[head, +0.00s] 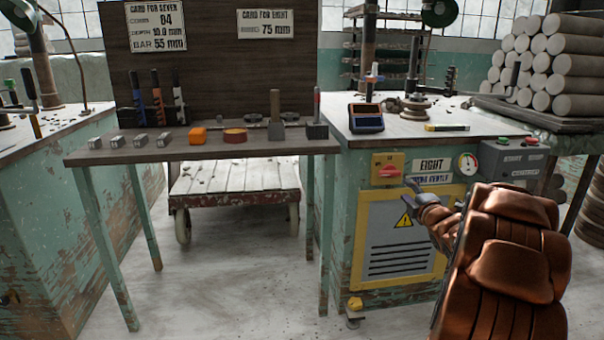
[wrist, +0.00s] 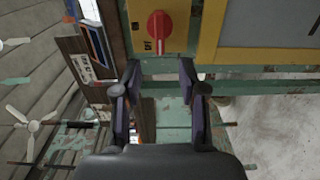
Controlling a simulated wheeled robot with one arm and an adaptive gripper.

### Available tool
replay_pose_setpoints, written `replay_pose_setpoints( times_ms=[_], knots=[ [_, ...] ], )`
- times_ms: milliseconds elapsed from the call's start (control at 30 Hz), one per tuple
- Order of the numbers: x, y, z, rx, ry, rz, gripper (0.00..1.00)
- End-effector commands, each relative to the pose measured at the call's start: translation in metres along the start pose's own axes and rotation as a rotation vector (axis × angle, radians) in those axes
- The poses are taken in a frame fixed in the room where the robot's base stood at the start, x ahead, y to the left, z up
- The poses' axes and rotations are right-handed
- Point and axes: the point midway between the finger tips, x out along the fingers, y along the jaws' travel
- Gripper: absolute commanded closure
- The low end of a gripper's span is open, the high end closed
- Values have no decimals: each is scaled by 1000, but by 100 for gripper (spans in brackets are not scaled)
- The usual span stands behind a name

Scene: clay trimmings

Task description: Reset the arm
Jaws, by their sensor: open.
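My gripper (head: 414,187) is at the end of my copper-coloured arm, in front of the machine labelled EIGHT. In the wrist view my gripper (wrist: 163,85) is open, with its two dark fingers apart and nothing between them. The red rotary switch (wrist: 159,26) on its yellow plate lies just beyond the fingertips in that view. In the head view the red switch (head: 389,172) is a little left of and above the fingertips. I cannot tell whether a finger touches the machine.
A narrow table (head: 225,152) with metal blocks and tools stands left of the machine. A cart (head: 235,186) is beneath it. A pressure gauge (head: 467,163) and a grey start box (head: 512,158) are on the machine's right. The floor (head: 235,290) in front is clear.

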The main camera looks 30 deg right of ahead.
Motion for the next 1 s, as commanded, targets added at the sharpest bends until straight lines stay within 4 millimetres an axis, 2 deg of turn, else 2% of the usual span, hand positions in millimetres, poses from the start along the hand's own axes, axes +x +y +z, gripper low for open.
replay_pose_setpoints(
  times_ms=[167,267,433,567,767,1000],
  knots=[
    [0,3,-2,4,-1,-4,58],
    [2,15,-8,25,-12,-30,58],
    [1,49,-35,118,-56,-134,58],
    [-8,72,-61,213,-108,-236,58],
    [-33,103,-100,360,-200,-389,58],
    [-84,137,-151,532,-322,-575,58]
  ],
)
